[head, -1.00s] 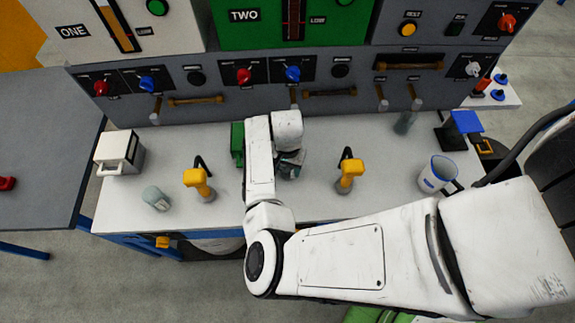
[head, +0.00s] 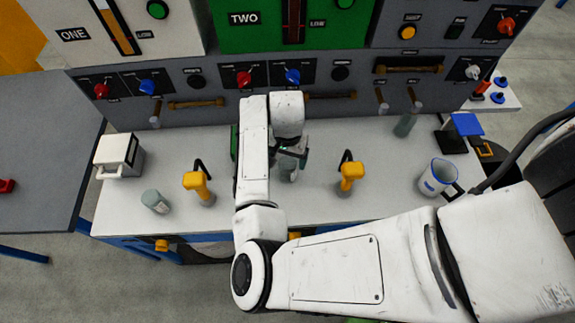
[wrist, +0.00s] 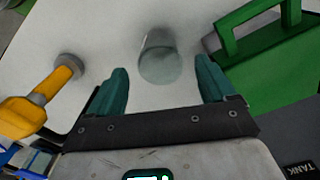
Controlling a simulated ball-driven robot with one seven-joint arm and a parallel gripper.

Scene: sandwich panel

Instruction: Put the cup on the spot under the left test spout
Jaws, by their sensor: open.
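In the wrist view a grey, glassy cup (wrist: 160,60) stands on the white bench, just beyond and between the fingertips. It also shows in the head view (head: 288,174), partly hidden by my gripper. My gripper (head: 291,152) is open and empty; its two teal fingers, also in the wrist view (wrist: 160,85), are spread apart and do not touch the cup. Metal spouts hang from the grey panel, one at the left (head: 155,115) and two at the right (head: 381,101). The spout behind my arm is hidden.
Yellow-topped fittings (head: 198,184) (head: 351,172) stand on either side of my gripper. A green box (wrist: 265,60) is close beside the cup. A grey-green cylinder (head: 156,201), a white box (head: 120,154), a white-and-blue jug (head: 437,176) and a clear glass (head: 405,124) also stand on the bench.

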